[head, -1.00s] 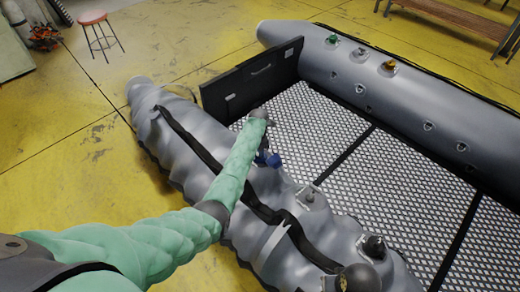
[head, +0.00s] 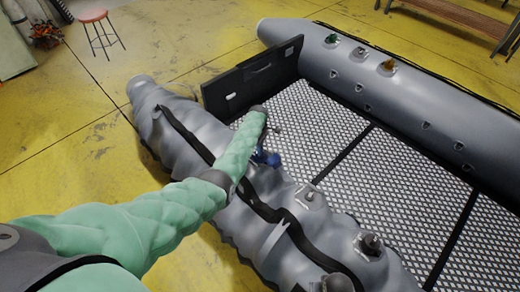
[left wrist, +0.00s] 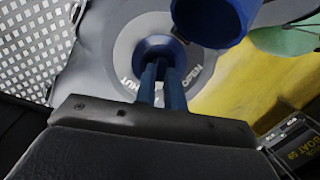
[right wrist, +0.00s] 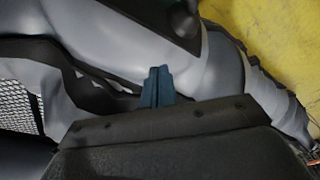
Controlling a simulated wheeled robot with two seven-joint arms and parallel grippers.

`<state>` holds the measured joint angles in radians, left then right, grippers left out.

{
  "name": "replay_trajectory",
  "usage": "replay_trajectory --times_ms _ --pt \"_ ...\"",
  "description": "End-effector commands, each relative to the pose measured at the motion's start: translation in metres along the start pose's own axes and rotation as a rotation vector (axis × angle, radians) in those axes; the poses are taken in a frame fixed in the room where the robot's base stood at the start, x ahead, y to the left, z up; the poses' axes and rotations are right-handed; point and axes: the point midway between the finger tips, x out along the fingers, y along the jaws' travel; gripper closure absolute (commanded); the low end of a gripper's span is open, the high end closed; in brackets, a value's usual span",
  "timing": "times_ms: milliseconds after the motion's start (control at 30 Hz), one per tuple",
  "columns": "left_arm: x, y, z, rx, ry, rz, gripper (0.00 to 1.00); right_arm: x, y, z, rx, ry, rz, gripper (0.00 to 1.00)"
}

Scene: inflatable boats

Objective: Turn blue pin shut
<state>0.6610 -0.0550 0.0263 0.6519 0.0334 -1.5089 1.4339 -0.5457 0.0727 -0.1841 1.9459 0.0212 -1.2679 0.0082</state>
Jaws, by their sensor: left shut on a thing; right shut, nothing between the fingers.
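The blue pin (left wrist: 154,47) sits in the centre of a grey valve disc (left wrist: 128,52) marked OPEN at its right and with partly hidden letters at its left. My left gripper (left wrist: 163,72) is shut on the pin from the near side, its blue fingers covering part of it. A larger blue cap (left wrist: 212,16) hangs beside the valve at the top of the left wrist view. In the head view the blue parts (head: 270,158) show beside my left forearm, and the pin itself cannot be made out. My right gripper (right wrist: 160,76) is shut and empty above the grey tube.
The wrinkled, soft near tube (head: 178,112) of the boat carries a black strap and other valves. The far tube (head: 400,80) is firm, with green and orange caps. A patterned floor (head: 310,120) lies between them. A red stool (head: 93,16) stands apart.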

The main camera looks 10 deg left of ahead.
Motion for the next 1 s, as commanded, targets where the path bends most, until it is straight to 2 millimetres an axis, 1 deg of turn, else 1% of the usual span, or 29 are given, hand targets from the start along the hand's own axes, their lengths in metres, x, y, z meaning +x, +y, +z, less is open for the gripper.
replay_trajectory --times_ms 200,500,700,1000 --pt "-0.001 0.003 0.002 0.178 -0.001 -0.035 1.0 -0.001 0.0 -0.001 0.0 0.001 0.0 1.0" --pt "0.0 0.004 0.002 0.349 -0.002 -0.069 1.0 -0.011 -0.002 -0.002 0.0 -0.001 -0.002 1.0" --pt "-0.001 0.005 0.002 0.405 -0.002 -0.079 1.0 -0.014 -0.002 -0.004 -0.001 0.002 -0.002 1.0" --pt "-0.001 0.004 0.002 0.426 -0.002 -0.083 1.0 -0.018 -0.002 -0.007 -0.001 0.007 -0.002 1.0"
